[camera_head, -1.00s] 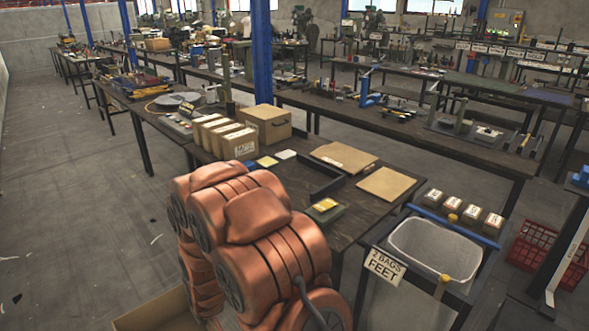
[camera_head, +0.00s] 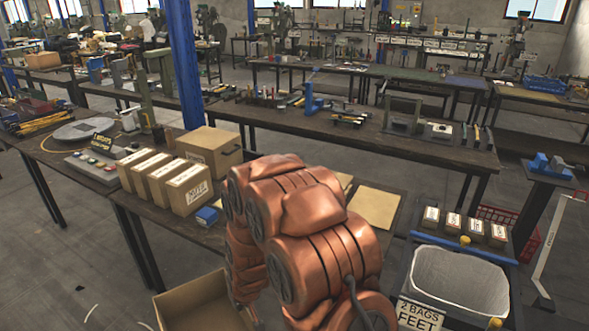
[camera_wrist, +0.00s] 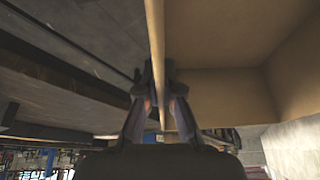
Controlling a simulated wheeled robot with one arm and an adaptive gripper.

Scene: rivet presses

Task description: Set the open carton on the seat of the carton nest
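The open carton (camera_head: 205,302) is a tan box with its top open, at the bottom of the head view beside my copper arm. It is held in front of the table's near edge, clear of the tabletop. In the wrist view its thin wall (camera_wrist: 156,25) runs between the two dark fingers of my gripper (camera_wrist: 161,78), which are closed on the wall from both sides. The box's inside (camera_wrist: 220,85) shows to the right. In the head view my arm hides the gripper. I cannot make out the carton nest; my arm covers part of the tabletop.
Closed cartons (camera_head: 165,180) and a larger box (camera_head: 208,150) stand on the near table. A blue item (camera_head: 207,216) lies by its edge. A flat tan sheet (camera_head: 374,206) lies right of my arm. A lined bin (camera_head: 457,283) labelled "2 BAGS FEET" stands at right.

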